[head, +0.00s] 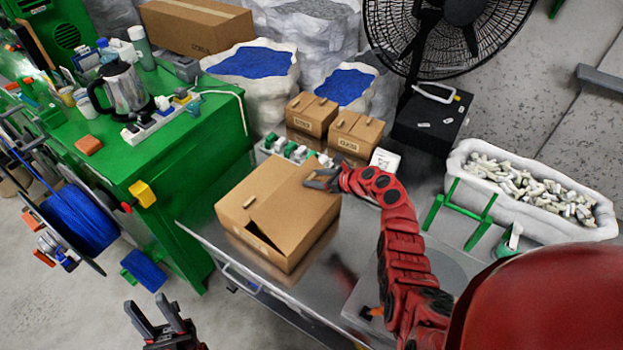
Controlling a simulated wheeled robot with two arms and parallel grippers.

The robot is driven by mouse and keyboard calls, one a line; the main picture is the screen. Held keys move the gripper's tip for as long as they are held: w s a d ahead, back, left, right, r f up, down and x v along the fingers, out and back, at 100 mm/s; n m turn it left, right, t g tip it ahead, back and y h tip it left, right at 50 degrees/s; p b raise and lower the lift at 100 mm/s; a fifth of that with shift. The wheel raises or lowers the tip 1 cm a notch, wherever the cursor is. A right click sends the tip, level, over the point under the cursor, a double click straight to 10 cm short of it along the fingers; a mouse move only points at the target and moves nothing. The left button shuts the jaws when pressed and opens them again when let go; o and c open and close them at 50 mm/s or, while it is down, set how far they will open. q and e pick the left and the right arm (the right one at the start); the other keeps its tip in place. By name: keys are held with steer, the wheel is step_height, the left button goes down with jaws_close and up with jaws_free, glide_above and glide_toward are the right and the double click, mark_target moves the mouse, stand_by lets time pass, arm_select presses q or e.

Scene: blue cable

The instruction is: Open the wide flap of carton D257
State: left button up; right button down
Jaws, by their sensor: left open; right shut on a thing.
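A large brown carton (290,222) sits on the metal table. Its label cannot be read, so I cannot confirm it is D257. Its top panels lie mostly flat, with a dark wedge-shaped gap near the front left and a small light strip beside it. My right gripper (320,182) is at the carton's back right top edge, shut on what looks like the flap there; its fingertips are too small to show the exact grip. My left gripper (157,318) is open and empty, low at the front left, apart from the carton and table.
Smaller cartons (355,134) stand behind the large one, with a row of green and white parts (290,148) beside them. A green workbench (195,145) with a kettle is at left. A white sack of pale pieces (530,190) is at right. The table's front left is bare.

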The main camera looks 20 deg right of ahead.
steer(key=s+d+t+y+b, duration=0.5)
steer(key=s+t+b, duration=0.2)
steer(key=b, duration=0.5)
steer(key=shift+s+d+r+b, duration=0.3)
steer(key=shift+s+d+r, duration=0.1)
steer(key=shift+s, duration=0.5)
steer(key=shift+f, duration=0.2)
stand_by(0.4)
steer(key=shift+c, duration=1.9)
jaws_free()
steer(key=shift+o, duration=1.1)
steer(key=shift+w+d, duration=0.1)
steer(key=shift+o, duration=0.2)
steer(key=shift+r, duration=0.15)
steer(key=shift+t, duration=0.3)
